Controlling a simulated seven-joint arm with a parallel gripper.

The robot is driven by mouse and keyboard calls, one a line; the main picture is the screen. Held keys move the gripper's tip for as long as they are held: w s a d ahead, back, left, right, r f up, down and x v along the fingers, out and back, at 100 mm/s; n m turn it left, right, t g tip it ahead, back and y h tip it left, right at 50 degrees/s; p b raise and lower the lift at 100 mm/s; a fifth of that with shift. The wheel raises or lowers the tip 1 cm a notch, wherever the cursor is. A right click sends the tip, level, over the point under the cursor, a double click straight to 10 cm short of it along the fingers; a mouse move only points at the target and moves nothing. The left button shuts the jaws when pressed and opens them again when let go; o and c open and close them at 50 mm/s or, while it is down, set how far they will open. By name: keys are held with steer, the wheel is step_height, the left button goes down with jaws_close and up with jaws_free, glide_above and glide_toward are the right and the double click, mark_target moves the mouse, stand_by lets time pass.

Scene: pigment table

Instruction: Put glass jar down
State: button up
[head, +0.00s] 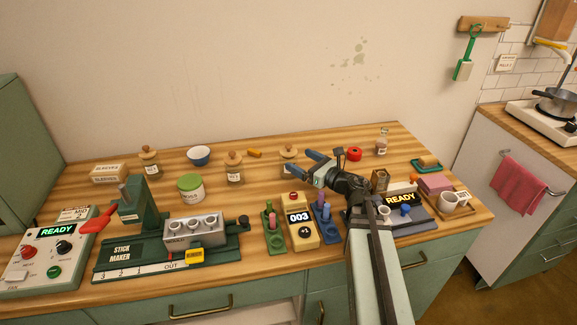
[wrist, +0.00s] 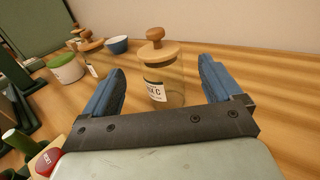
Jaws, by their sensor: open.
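A glass jar with a wooden lid and round knob (head: 288,155) stands upright on the wooden table, right of the middle. In the wrist view the jar (wrist: 161,76) shows a white label, partly readable, and sits between and beyond the fingers, with a gap on each side. My gripper (head: 298,160) is open beside the jar, its blue fingers spread on either side. The open fingers also show in the wrist view (wrist: 160,84). The gripper's front bar hides part of the jar's base.
Another lidded jar (head: 234,170), a green-lidded tub (head: 190,188) and a blue bowl (head: 199,155) stand to the left. A yellow counter device (head: 300,228) is in front. Bare wood lies behind the jar.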

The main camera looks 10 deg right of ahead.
mark_target(295, 157)
steer(key=shift+x, duration=2.3)
steer(key=shift+c, duration=0.3)
steer(key=c, duration=1.3)
steer(key=shift+r, duration=5.05)
